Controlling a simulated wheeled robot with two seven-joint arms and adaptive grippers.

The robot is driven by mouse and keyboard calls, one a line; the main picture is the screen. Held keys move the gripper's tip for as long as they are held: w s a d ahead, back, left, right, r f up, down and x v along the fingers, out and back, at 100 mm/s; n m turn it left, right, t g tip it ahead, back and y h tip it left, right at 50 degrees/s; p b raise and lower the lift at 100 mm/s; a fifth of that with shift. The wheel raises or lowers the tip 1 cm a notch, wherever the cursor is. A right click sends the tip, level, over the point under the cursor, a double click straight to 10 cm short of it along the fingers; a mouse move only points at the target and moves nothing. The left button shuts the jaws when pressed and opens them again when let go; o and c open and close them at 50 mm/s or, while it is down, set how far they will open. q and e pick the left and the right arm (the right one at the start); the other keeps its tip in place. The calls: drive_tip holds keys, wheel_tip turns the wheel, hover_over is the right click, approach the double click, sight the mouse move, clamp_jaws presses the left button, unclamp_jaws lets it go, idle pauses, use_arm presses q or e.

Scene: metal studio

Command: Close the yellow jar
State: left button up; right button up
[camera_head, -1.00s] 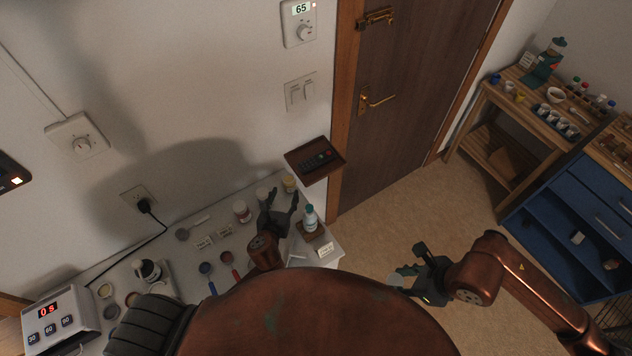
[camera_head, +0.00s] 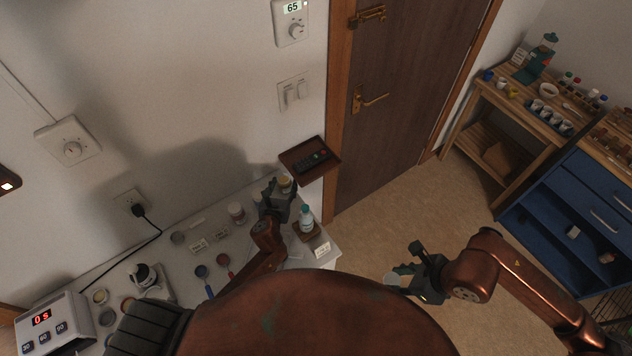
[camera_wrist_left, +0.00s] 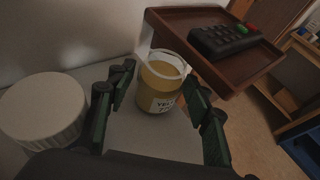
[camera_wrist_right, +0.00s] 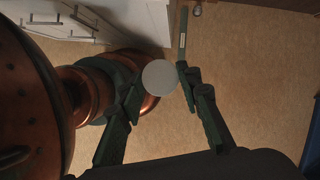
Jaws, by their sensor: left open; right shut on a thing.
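The yellow jar (camera_wrist_left: 158,88) stands on the counter in the left wrist view, with a pale ring at its top and a partly legible label. It also shows small in the head view (camera_head: 285,181). My left gripper (camera_head: 281,190) is open, its fingers on either side of the jar in the left wrist view (camera_wrist_left: 158,101); I cannot tell whether they touch it. My right gripper (camera_head: 404,277) is shut on a white round lid (camera_wrist_right: 159,77), held out over the floor, away from the counter.
A wooden wall tray with a remote (camera_head: 314,160) is just behind the jar. A white-lidded jar (camera_wrist_left: 42,108) stands left of the left gripper. A teal-capped bottle (camera_head: 307,217) stands close to the right of it. A thermostat-like timer box (camera_head: 47,325) is at far left.

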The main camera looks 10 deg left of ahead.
use_arm(q)
drive_tip(key=shift+c, duration=0.4)
drive_tip(key=c, duration=0.9)
drive_tip(key=shift+c, duration=0.2)
drive_tip(key=shift+r, duration=0.1)
drive_tip(key=shift+s+r, duration=0.3)
use_arm(e)
drive_tip(key=shift+r, duration=0.15)
drive_tip(key=shift+r+p, duration=0.7)
drive_tip(key=shift+p, duration=0.1)
use_arm(q)
drive_tip(key=r+v, duration=0.1)
drive_tip(key=v, duration=1.4)
drive_tip(key=shift+w+r, duration=0.25)
drive_tip(key=shift+r, duration=0.05)
